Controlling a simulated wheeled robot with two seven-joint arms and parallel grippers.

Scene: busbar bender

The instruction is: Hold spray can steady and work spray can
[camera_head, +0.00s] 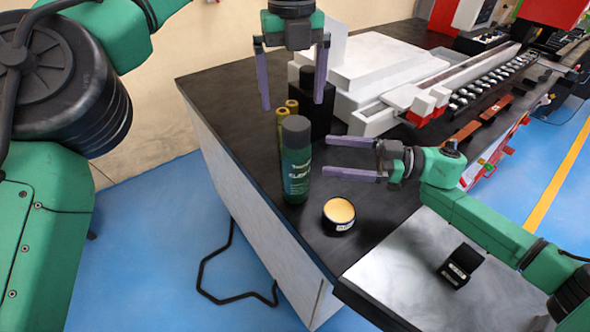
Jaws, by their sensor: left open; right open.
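A green spray can (296,172) with a dark grey cap stands upright on the black tabletop near its left edge. My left gripper (292,105) is open above and behind the can, fingers pointing down. Its two purple fingers are spread wide, with the can's cap below and between them in the picture. My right gripper (340,158) is open to the right of the can, fingers pointing left towards it. Neither gripper holds anything.
A round tin with a yellow top (339,213) sits just in front of the can. Brass-coloured cylinders (282,125) and a black bottle (313,118) stand close behind it. A white machine (385,70) fills the table behind. A small black block (461,264) lies on the grey plate (400,275).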

